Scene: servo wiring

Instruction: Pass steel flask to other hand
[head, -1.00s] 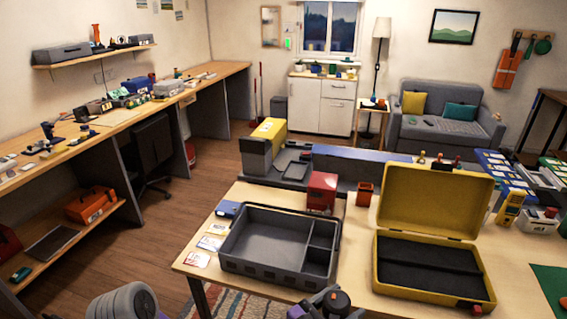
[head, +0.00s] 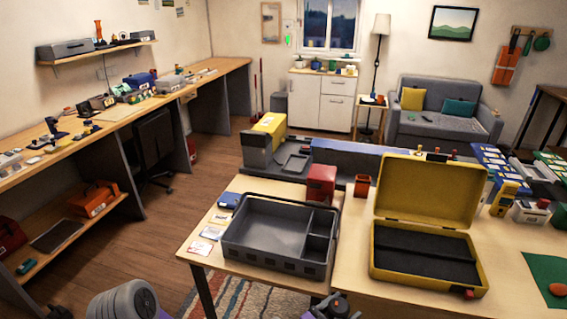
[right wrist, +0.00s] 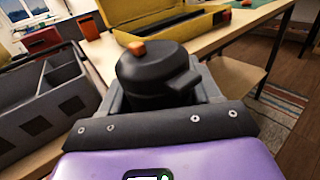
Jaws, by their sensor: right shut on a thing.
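The steel flask shows from above in the right wrist view as a dark, round lid (right wrist: 150,68) with an orange button and a spout-like lug. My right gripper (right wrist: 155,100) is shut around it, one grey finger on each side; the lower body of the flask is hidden. In the head view my right gripper (head: 334,305) is at the bottom edge, in front of the table, mostly cut off. Of my left arm only a grey, rounded link shows at the bottom left; its gripper is not in view.
A grey divided tray (head: 265,262) and an open yellow case (head: 425,285) stand on the wooden table (head: 345,270). A red box (head: 321,183) and a small orange bin (head: 362,186) stand behind. A striped rug (head: 262,299) lies on the floor.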

